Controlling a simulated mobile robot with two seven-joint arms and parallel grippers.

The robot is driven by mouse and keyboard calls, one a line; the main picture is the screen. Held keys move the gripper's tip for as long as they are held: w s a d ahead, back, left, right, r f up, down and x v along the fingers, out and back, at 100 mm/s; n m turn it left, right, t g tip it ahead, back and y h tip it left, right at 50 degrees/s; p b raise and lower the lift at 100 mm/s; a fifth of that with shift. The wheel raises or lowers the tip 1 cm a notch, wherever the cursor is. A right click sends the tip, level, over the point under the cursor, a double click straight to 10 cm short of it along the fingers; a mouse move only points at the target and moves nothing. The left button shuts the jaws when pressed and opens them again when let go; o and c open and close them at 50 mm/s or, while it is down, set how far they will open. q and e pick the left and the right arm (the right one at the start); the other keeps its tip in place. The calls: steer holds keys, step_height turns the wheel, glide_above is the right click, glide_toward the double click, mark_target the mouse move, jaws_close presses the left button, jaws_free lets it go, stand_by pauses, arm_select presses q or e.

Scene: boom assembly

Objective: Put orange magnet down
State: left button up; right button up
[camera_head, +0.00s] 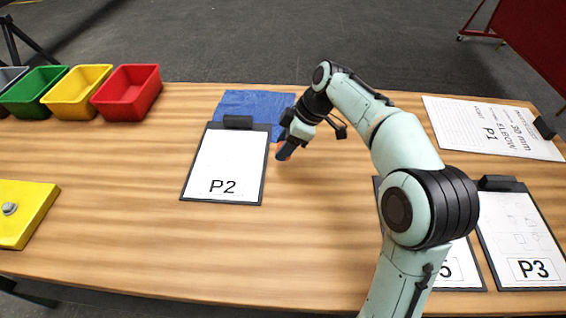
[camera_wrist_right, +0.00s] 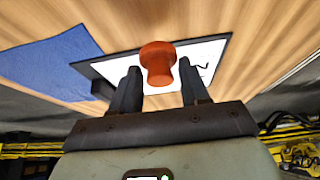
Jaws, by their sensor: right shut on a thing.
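The orange magnet (camera_wrist_right: 158,62) is held between the two fingers of my right gripper (camera_wrist_right: 160,90) in the right wrist view. The gripper is shut on the magnet. The clipboard's white sheet also shows behind the magnet in the right wrist view (camera_wrist_right: 205,52). Whether the magnet touches the table or hangs above it, I cannot tell. My left gripper is not in view.
A blue cloth (camera_head: 250,103) lies behind the P2 clipboard. Red (camera_head: 127,92), yellow (camera_head: 77,91) and green (camera_head: 35,91) bins stand at the back left. A yellow block (camera_head: 25,215) is at the left. The table's front middle is clear.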

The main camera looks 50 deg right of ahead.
mark_target(285, 170)
steer(key=shift+f+b, duration=0.55)
steer(key=shift+f, duration=2.35)
steer(key=shift+f, duration=0.1)
steer(key=o, duration=1)
steer(key=shift+o, duration=0.2)
steer(key=p+v, duration=0.2)
steer(key=v, duration=1)
steer(key=shift+a, duration=0.1)
